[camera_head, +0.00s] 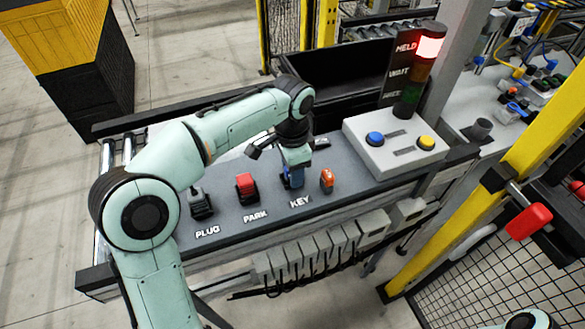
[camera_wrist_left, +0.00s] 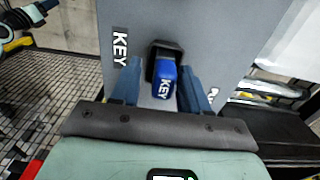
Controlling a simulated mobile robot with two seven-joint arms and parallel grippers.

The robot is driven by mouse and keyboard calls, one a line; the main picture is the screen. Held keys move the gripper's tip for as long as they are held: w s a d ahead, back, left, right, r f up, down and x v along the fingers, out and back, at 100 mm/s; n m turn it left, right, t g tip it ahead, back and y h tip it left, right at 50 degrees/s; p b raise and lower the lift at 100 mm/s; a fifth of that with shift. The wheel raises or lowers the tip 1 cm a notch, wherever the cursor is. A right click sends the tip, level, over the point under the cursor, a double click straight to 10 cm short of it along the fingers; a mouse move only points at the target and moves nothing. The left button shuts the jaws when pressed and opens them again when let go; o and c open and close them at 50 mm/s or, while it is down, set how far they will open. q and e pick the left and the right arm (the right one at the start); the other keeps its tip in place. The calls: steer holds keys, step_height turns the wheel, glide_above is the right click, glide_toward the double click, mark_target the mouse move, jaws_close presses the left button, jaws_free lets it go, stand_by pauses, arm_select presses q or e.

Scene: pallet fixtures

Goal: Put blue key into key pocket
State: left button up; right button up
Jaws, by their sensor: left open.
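The blue key (camera_wrist_left: 163,82), lettered KEY, appears seated in the black key pocket (camera_wrist_left: 160,49) on the grey panel; its exact depth cannot be told. My left gripper (camera_head: 292,180) points down at the pocket beside the white KEY label (camera_head: 300,202). In the left wrist view its two dark blue fingers (camera_wrist_left: 159,70) stand open, one on each side of the key. Contact with the key cannot be told. In the head view the gripper largely hides key and pocket. My right gripper is not in view.
On the grey panel (camera_head: 225,222) stand a red piece (camera_head: 246,184) by PARK, a dark piece (camera_head: 200,203) by PLUG and an orange piece (camera_head: 327,180). A grey box (camera_head: 395,145) with blue and yellow buttons is right.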

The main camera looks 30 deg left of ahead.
arm_select(q)
steer(key=shift+a+f, duration=0.15)
step_height(320, 180, up, 13)
steer(key=p, duration=0.3)
steer(key=shift+f, duration=0.2)
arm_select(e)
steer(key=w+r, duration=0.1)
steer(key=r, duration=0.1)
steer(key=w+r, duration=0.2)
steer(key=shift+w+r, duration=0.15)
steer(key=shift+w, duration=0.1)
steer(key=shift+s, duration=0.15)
